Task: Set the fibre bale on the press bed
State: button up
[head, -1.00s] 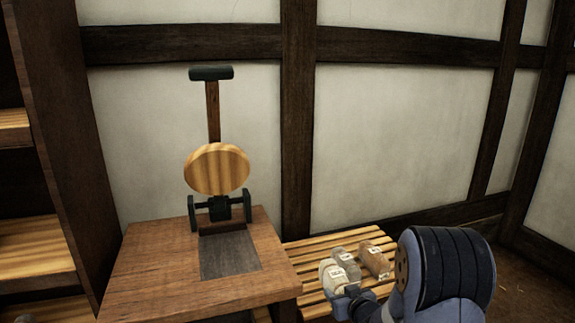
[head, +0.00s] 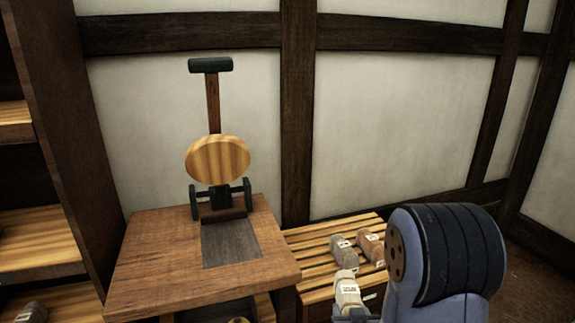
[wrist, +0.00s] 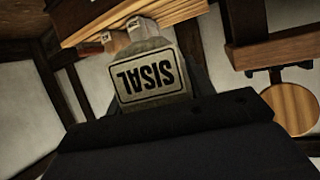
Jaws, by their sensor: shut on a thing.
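A pale fibre bale (head: 347,291) with a white label is in my gripper (head: 350,314), low in the head view in front of the slatted bench. In the wrist view the bale (wrist: 150,75) fills the middle, its label reading SISAL upside down. My gripper is shut on it; the fingers are mostly hidden by the bale and my arm. The press bed is a dark plate (head: 230,243) set in the wooden press table (head: 155,255), left of my gripper. It is bare. The round wooden press head (head: 217,158) stands raised behind it.
A grey bale (head: 343,248) and a brown bale (head: 370,245) lie on the slatted bench (head: 312,240), right of the press table. A wooden shelf unit (head: 40,255) stands at the left, with another bale (head: 32,312) low down. A timbered wall closes the back.

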notch_tip(320, 180, up, 22)
jog(key=s+p, duration=0.2)
jog(key=p, duration=2.7)
jog(key=shift+f, duration=0.25)
jog(key=shift+f, duration=0.1)
